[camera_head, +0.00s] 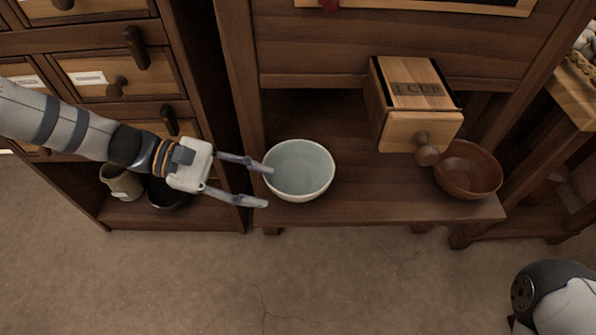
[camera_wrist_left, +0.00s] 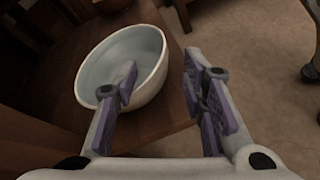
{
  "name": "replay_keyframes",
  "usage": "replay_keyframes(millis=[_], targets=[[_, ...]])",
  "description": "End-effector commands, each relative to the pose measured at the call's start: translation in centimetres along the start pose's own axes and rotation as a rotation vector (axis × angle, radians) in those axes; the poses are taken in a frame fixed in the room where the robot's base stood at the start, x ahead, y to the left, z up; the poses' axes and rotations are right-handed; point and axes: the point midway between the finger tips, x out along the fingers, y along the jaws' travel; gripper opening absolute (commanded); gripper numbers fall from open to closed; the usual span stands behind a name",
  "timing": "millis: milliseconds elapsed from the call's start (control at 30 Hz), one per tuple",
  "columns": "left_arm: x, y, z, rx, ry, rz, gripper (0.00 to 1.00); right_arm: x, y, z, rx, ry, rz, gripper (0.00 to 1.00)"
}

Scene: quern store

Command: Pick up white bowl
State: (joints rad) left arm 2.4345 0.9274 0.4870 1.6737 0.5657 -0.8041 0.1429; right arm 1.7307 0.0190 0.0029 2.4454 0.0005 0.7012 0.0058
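The white bowl (camera_head: 300,172) stands upright on the low wooden shelf, near its left front corner. It looks empty, with a pale grey-blue inside. My left gripper (camera_head: 266,187) reaches in from the left with its fingers spread apart. One fingertip overlaps the bowl's left rim and the other is in front of the bowl, near the shelf's front edge. In the left wrist view the bowl (camera_wrist_left: 142,58) is ahead, behind the left finger of the open gripper (camera_wrist_left: 160,85). Nothing is held between the fingers. I cannot tell whether a finger touches the bowl. My right gripper is not in view.
A wooden box marked "1 CUP" (camera_head: 415,88) with a round knob juts out above the shelf (camera_head: 380,205). A brown bowl (camera_head: 468,170) stands at the right. A beige cup (camera_head: 121,181) and a dark bowl (camera_head: 166,194) are in the left cabinet. Floor in front is clear.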

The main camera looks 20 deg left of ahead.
Motion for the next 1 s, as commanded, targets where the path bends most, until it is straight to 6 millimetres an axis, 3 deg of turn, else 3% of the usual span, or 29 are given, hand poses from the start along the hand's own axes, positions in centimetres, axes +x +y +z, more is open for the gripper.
replay_keyframes(millis=[367,633,800,1000], targets=[[6.6,-0.2,-0.2,-0.003,-0.001,-0.004,0.38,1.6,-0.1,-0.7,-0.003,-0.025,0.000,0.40],[7.2,-0.1,0.0,0.001,0.002,-0.001,0.38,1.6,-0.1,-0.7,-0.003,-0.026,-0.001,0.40],[7.2,-0.1,0.0,0.001,0.002,-0.002,0.01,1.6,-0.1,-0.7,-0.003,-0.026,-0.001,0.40],[7.2,0.0,0.1,0.002,0.000,-0.001,0.00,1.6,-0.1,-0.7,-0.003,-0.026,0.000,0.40]])
